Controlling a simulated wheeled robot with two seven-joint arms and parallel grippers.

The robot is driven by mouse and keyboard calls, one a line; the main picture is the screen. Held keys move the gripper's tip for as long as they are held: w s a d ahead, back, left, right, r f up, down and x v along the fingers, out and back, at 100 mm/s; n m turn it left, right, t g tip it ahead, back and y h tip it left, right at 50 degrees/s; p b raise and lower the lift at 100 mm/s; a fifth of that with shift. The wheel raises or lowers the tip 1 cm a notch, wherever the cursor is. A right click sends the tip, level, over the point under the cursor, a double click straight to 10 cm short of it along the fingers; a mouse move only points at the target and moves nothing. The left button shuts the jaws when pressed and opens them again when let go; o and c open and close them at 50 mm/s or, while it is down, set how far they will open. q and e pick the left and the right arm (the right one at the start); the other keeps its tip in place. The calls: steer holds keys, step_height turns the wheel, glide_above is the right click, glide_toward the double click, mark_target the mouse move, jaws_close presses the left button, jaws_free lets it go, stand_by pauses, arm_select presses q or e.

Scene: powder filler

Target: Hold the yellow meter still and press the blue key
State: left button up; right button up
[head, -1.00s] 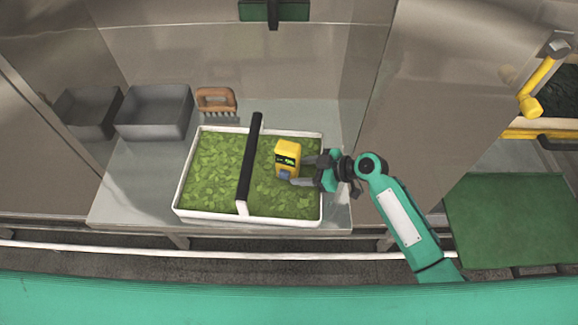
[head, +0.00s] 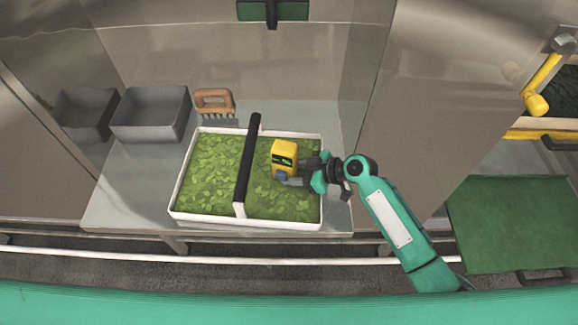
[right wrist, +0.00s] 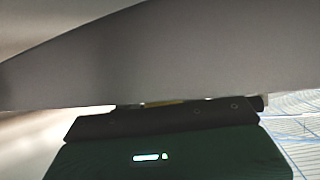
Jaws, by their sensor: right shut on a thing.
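The yellow meter (head: 284,150) stands in the right half of a white tray of green leaves (head: 217,160), with a small dark display on its front. The blue key (head: 281,175) shows low on the meter. My right gripper (head: 294,171) reaches in from the right and is shut on the meter; its fingers partly hide the lower side. In the right wrist view a dark part of my gripper and a grey surface fill most of the picture; only a thin yellow sliver (right wrist: 165,103) shows between them. My left gripper is not in view.
A black bar (head: 247,160) crosses the white tray (head: 205,219) left of the meter. Two grey bins (head: 150,128) and a wooden-handled comb tool (head: 214,100) stand behind. Steel walls enclose the back and right. The counter left of the tray is clear.

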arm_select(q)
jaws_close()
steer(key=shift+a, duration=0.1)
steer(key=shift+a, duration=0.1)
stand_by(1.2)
